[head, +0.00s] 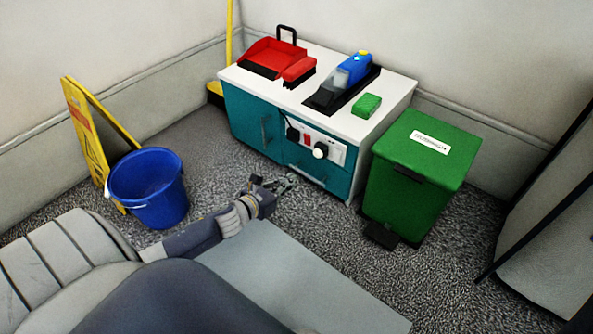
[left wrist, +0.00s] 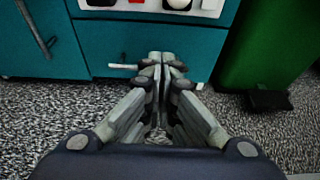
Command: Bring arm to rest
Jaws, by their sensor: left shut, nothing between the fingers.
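My left arm comes in from the left in the head view, low over the floor. Its gripper (head: 284,184) is in front of the teal cabinet (head: 246,118). In the left wrist view the fingers of the left gripper (left wrist: 161,62) meet at the tips, shut with nothing between them. They point toward the lower drawer of the cabinet (left wrist: 105,42) and its pale handle (left wrist: 123,66). I cannot tell whether the tips touch the drawer front. My right gripper is not in view.
On the white cabinet top lie a red dustpan (head: 272,58), a red brush (head: 299,71), a blue bottle (head: 355,68) in a black tray (head: 322,101), and a green sponge (head: 367,105). A green bin (head: 407,190) stands right, a blue bucket (head: 148,190) and yellow sign (head: 84,130) left.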

